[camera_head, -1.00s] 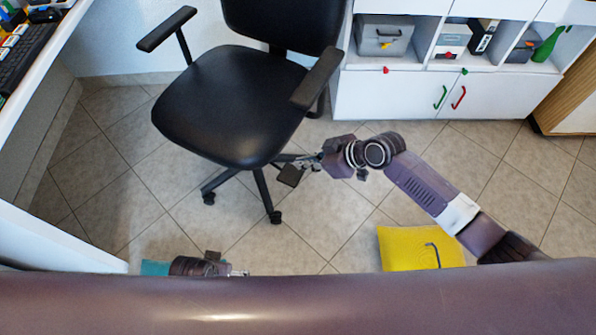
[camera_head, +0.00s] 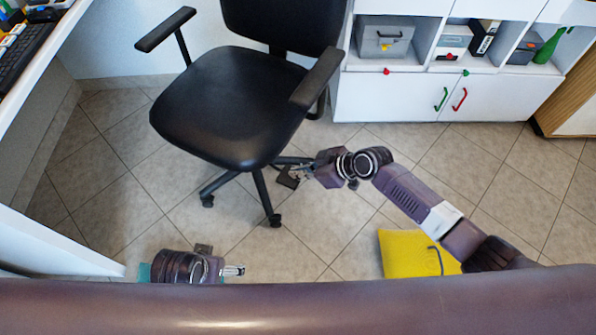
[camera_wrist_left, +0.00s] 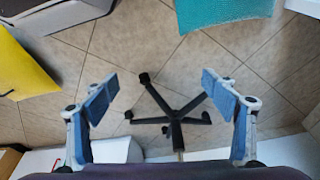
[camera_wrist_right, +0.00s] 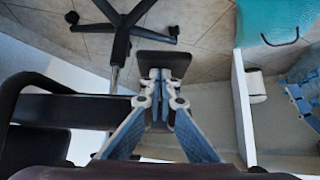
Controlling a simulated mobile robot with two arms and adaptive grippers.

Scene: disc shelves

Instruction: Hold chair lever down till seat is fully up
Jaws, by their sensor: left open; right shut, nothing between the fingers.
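The black office chair's seat (camera_head: 235,108) is at the upper left of the head view, above a star base. Its lever, a flat black paddle (camera_head: 288,178), sticks out below the seat's right side. My right gripper (camera_head: 303,171) is shut and empty, with its fingertips at the paddle. In the right wrist view the paddle (camera_wrist_right: 163,62) lies across the closed fingertips (camera_wrist_right: 160,76); whether they press on it I cannot tell. My left gripper (camera_head: 236,270) is low in the head view, away from the chair. Its fingers are spread and empty in the left wrist view (camera_wrist_left: 164,90).
A yellow cushion (camera_head: 405,254) lies on the floor below my right arm. A white cabinet (camera_head: 395,100) stands behind, right of the chair. A white desk (camera_head: 30,62) is at the left. A teal item (camera_wrist_left: 222,12) shows in the left wrist view. Tiled floor between is clear.

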